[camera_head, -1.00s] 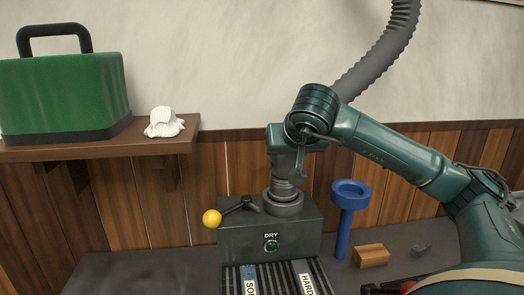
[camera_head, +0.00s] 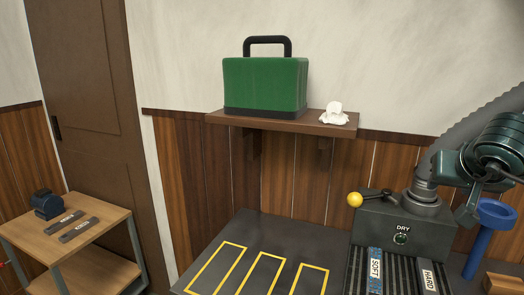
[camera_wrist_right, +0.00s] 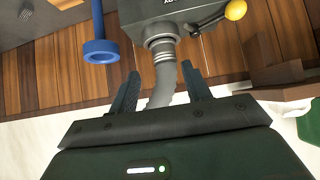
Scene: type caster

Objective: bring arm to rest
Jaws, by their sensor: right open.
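My right arm comes in at the right edge of the head view, with its gripper (camera_head: 468,208) pointing down beside the grey hose of the dryer box (camera_head: 384,233). In the right wrist view the two fingers (camera_wrist_right: 160,88) stand apart with nothing held between them. The hose and its collar (camera_wrist_right: 163,52) show beyond the gap; I cannot tell the exact distance. My left gripper is in neither view.
A blue funnel-like stand (camera_head: 482,250) is close to the right arm. A yellow-knobbed lever (camera_head: 355,200) sticks out from the dryer. A shelf (camera_head: 240,121) holds a green case (camera_head: 265,84) and white tissue (camera_head: 334,114).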

